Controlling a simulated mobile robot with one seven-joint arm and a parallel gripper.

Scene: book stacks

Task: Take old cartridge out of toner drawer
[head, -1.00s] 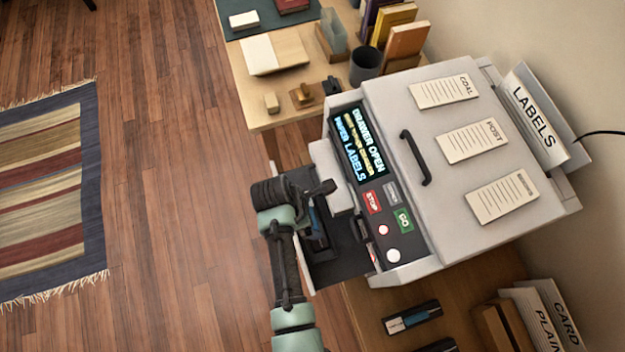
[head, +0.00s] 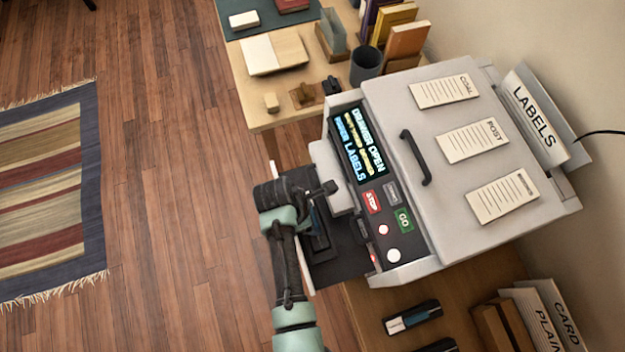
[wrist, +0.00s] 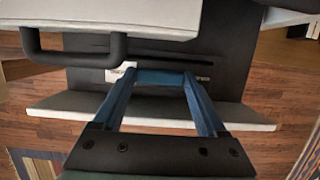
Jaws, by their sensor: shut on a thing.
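The toner drawer (head: 340,268) sticks out of the left side of the pale printer (head: 460,235). In the wrist view its dark floor (wrist: 225,50) and pale front panel (wrist: 60,106) show. The old cartridge, dark with a blue and white label (wrist: 160,79), lies across the drawer close behind the front panel. My gripper (wrist: 163,73) reaches down over that panel with its two blue fingers shut on the cartridge. In the head view my gripper (head: 318,218) is over the drawer, and my wrist hides much of the cartridge.
The printer screen (head: 360,145) reads "DRAWER OPEN". A black lid handle (head: 415,158) stands out nearby. Another cartridge (head: 412,318) lies on the wooden surface below the printer. A desk (head: 262,115) with stationery stands behind.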

